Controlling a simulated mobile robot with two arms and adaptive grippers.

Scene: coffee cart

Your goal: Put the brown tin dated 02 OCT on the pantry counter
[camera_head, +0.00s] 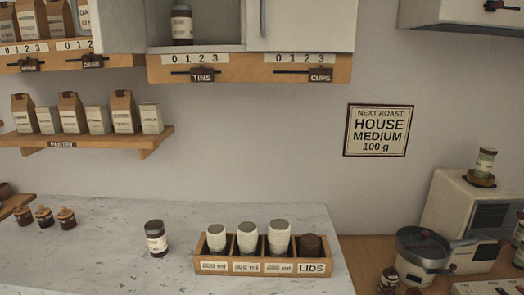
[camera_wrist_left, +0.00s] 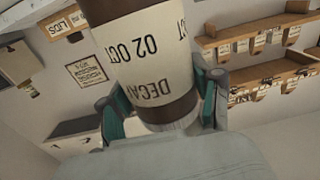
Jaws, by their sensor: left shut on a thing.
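My left gripper (camera_wrist_left: 162,112) is shut on a brown tin (camera_wrist_left: 175,108) in the left wrist view. The tin has a cream label reading 02 OCT and DECAF, upside down in the picture. Its top end in the picture is cut off by the frame edge. In the head view neither gripper shows. The pale marble counter (camera_head: 105,245) there carries another dark-lidded tin (camera_head: 156,238) whose date is too small to read. My right gripper is not in view.
A wooden cup and lid holder (camera_head: 262,268) stands right of the counter tin. Several small jars (camera_head: 44,215) stand at the far left. A pantry shelf (camera_head: 85,140) holds bags above. The counter between jars and tin is clear. A scale (camera_head: 423,250) stands at right.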

